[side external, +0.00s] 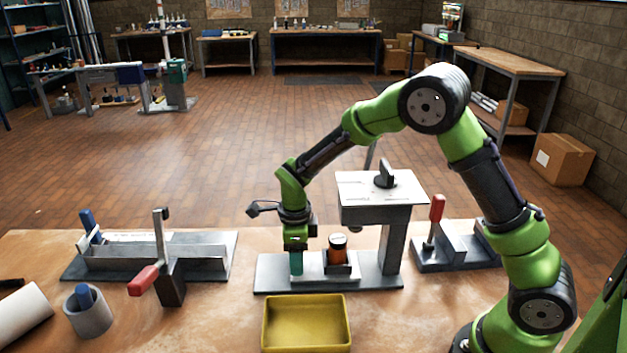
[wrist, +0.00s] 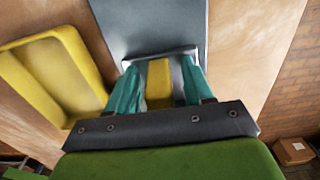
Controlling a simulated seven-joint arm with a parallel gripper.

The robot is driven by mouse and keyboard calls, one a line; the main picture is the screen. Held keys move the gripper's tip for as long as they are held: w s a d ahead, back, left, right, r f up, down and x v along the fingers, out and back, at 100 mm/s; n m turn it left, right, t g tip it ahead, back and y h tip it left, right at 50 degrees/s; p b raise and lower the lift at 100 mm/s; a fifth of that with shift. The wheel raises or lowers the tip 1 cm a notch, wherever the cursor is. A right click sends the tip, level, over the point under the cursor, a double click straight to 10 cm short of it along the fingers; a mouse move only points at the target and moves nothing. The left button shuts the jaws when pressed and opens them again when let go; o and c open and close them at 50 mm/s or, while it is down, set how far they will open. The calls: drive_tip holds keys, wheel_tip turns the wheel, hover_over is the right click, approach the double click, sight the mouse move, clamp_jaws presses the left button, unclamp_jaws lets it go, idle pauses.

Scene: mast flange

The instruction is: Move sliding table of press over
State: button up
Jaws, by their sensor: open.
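The press (side external: 390,235) stands on a grey base on the bench, with a white top plate and a dark knob. Its low grey sliding table (side external: 314,272) lies on the base, left of the column. My gripper (side external: 296,266) points down at the table's left end. In the wrist view my gripper (wrist: 160,76) is open, its teal fingers on either side of a yellow piece (wrist: 159,84). I cannot tell whether they touch it.
A yellow tray (side external: 306,324) is in front of the press base. A grey fixture with a red-handled lever (side external: 168,265) stands left, a red-handled clamp (side external: 433,240) right.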

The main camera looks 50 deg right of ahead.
sight(314, 265)
clamp_jaws()
drive_tip(key=shift+s+d, duration=1.4)
drive_tip(key=shift+d, duration=0.05)
unclamp_jaws()
wheel_tip(314, 265, up, 8)
drive_tip(key=shift+f, duration=0.2)
